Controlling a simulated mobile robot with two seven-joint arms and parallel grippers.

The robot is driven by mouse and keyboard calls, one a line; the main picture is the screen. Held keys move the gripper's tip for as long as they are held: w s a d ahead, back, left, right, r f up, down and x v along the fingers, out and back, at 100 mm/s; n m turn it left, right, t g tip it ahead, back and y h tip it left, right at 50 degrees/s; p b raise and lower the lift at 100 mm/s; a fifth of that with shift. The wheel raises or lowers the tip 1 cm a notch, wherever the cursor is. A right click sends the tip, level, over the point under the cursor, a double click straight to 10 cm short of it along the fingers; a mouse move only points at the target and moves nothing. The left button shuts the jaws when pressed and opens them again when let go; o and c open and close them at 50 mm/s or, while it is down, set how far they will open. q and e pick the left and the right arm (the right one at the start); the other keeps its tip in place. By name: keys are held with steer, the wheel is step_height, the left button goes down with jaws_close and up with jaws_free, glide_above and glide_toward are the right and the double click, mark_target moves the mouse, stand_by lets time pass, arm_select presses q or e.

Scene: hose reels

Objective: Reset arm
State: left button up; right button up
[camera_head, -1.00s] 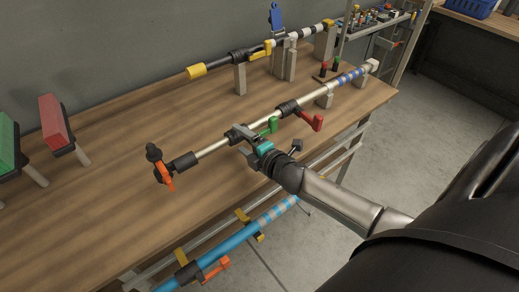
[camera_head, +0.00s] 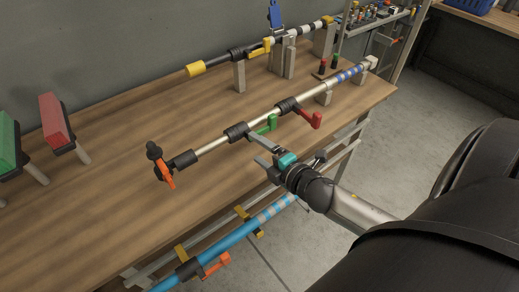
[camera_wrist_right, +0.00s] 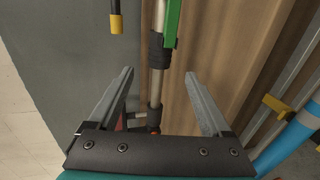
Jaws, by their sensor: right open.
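My right gripper (camera_head: 256,152) is open and empty over the front part of the table, just in front of the middle silver pipe (camera_head: 215,144). It also shows in the right wrist view (camera_wrist_right: 160,85), with its two fingers wide apart and the silver pipe (camera_wrist_right: 157,90) visible between and beyond them. The pipe carries a green lever (camera_head: 267,124), a red lever (camera_head: 314,119) and an orange lever (camera_head: 165,175). The green lever also shows in the right wrist view (camera_wrist_right: 173,22). My left gripper is not in view.
A black pipe with a yellow end (camera_head: 196,70) lies on supports at the back of the wooden table (camera_head: 120,215). A blue pipe (camera_head: 225,246) runs below the table's front edge. Red (camera_head: 55,121) and green (camera_head: 14,145) blocks stand at the left.

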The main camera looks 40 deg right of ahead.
stand_by(0.3)
steer(key=s+a+f+m+g, duration=0.1)
steer(key=s+a+m+g, duration=0.5)
steer(key=s+m, duration=0.3)
steer(key=s+a+f+m+g, duration=0.2)
steer(key=s+a+m+g, duration=0.35)
steer(key=s+m, duration=0.35)
steer(key=s+f+n+g+b, duration=0.1)
steer(key=s+f+n+b, duration=0.2)
steer(key=f, duration=2.3)
steer(key=s+d+f+m+g+b, duration=0.1)
steer(key=s+d+f+b, duration=0.1)
steer(key=s+f, duration=1.3)
steer(key=shift+s+d+f+h+b, duration=0.2)
steer(key=shift+s+f+h+b, duration=0.1)
steer(key=shift+s+f+b, duration=0.2)
